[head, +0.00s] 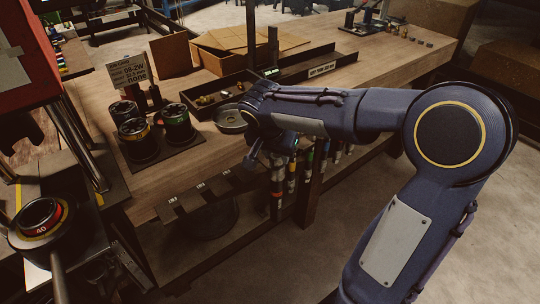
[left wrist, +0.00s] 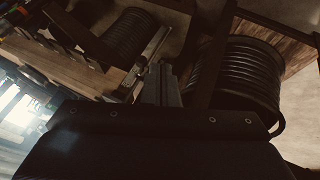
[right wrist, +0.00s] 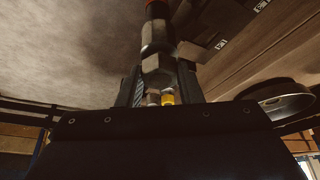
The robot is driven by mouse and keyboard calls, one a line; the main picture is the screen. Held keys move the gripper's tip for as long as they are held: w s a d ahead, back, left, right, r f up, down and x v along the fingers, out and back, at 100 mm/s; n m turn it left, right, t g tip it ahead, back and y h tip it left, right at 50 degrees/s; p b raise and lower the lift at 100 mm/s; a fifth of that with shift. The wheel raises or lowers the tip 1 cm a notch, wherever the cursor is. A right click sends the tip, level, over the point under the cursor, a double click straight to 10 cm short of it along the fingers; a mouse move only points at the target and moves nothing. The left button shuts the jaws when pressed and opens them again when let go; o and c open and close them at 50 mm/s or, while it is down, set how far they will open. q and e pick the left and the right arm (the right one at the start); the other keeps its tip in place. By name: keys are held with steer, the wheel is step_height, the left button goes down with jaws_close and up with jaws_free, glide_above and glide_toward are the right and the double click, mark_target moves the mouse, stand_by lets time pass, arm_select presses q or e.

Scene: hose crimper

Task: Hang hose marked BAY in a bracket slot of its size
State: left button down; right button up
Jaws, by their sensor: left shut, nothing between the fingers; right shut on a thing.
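My right gripper (head: 268,160) is at the front edge of the workbench, partly hidden by its own wrist. In the right wrist view the right gripper (right wrist: 160,88) is shut on a hose's metal end fitting (right wrist: 158,50); a small yellow band shows between the fingers. No BAY mark is readable. Bracket slots with small size labels (head: 200,188) line the bench's front edge, left of my right gripper. Several hoses (head: 292,168) with coloured bands hang along the edge, beside and right of it. My left gripper (left wrist: 162,85) is shut and empty, near hose reels under a bench.
A red machine (head: 25,55) stands at left. Large hose reels (left wrist: 240,78) sit below.

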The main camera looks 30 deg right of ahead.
steer(key=shift+f, duration=0.4)
steer(key=shift+w+f, duration=0.2)
steer(key=shift+w, duration=0.3)
steer(key=w+f+p, duration=0.1)
steer(key=w+f, duration=0.1)
steer(key=w, duration=0.6)
steer(key=shift+a+p, duration=0.35)
steer(key=o, duration=1.2)
steer(key=shift+s+f, duration=0.1)
steer(key=shift+c, duration=0.2)
